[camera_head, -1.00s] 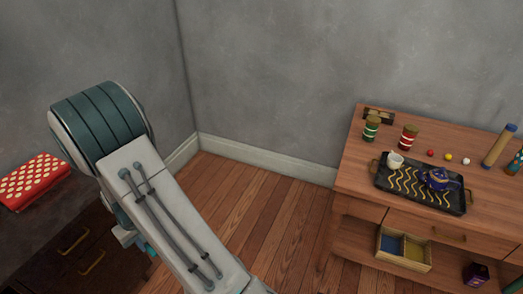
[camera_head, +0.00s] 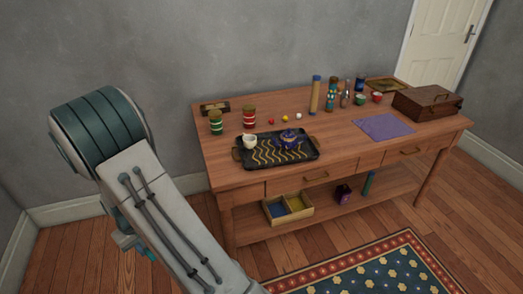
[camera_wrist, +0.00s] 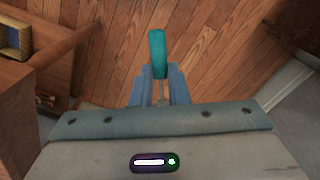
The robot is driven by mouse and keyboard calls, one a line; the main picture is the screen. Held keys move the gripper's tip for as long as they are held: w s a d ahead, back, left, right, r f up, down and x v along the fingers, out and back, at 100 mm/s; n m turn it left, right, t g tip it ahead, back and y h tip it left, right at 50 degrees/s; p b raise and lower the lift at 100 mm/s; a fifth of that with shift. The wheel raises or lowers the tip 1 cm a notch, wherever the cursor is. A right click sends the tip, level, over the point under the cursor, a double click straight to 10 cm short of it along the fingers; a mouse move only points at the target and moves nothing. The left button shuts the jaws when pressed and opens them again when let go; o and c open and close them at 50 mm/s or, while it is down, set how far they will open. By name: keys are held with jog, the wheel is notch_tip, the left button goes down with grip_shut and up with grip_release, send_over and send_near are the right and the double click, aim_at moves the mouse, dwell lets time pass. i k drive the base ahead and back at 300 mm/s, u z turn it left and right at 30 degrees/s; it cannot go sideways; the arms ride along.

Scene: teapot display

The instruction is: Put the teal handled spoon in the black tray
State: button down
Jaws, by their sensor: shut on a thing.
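The teal handled spoon (camera_wrist: 157,52) shows in the wrist view, its teal handle sticking out past the fingertips. My gripper (camera_wrist: 160,83) is shut on it, above the wooden floor. The spoon's other end is mostly hidden between the fingers. The black tray (camera_head: 312,160) lies on the wooden table in the head view. It has yellow wavy lines and two handles. A white cup (camera_head: 249,141) and a blue teapot (camera_head: 289,138) stand on it.
The wooden table (camera_head: 350,152) also holds green and red striped jars (camera_head: 249,118), small balls, a tan cylinder (camera_head: 315,95), a purple cloth (camera_head: 384,127) and a brown box (camera_head: 428,103). A divided box (camera_head: 288,208) sits on the lower shelf. A patterned rug (camera_head: 375,272) lies in front.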

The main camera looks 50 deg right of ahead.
aim_at(266, 162)
jog(key=z, duration=1.45)
